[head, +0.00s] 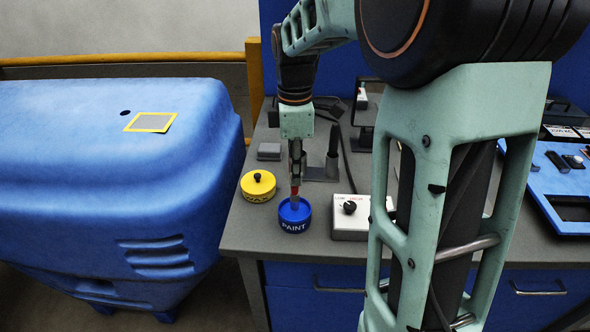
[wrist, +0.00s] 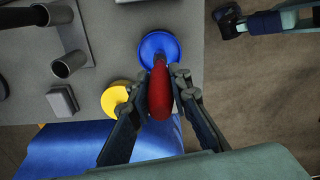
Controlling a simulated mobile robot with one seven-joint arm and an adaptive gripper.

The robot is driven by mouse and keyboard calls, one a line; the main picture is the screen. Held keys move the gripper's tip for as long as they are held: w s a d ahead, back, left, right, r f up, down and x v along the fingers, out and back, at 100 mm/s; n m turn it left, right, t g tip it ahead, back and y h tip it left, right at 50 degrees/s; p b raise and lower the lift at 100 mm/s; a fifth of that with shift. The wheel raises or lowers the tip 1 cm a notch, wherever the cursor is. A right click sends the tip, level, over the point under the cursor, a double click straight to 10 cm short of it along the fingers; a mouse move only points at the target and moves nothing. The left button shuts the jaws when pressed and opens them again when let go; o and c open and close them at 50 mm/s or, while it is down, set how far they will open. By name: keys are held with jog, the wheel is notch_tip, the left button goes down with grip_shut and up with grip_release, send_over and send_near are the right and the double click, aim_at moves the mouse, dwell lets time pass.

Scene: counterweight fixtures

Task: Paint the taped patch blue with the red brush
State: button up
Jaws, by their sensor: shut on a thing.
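My gripper (head: 295,160) is shut on the red brush (head: 295,189) and holds it upright over the blue paint tin (head: 294,221) labelled PAINT. In the wrist view, the red brush handle (wrist: 160,92) is between both fingers, and the blue tin (wrist: 158,44) is just beyond it. The brush's lower end meets or enters the tin's mouth; the bristles are hard to make out. The taped patch (head: 151,122) is a grey square framed in yellow tape on top of the large blue housing (head: 90,150) at the left. It looks grey, with no blue on it.
A yellow lidded tin (head: 258,186) stands left of the paint tin on the grey workbench (head: 250,236). A white control box (head: 351,216) with a black knob stands to the right. A holder with upright tubes (head: 322,170) is behind.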

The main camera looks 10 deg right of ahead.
jog(key=shift+r+p, duration=1.85)
jog(key=shift+r, duration=0.65)
jog(key=shift+s+f, duration=0.1)
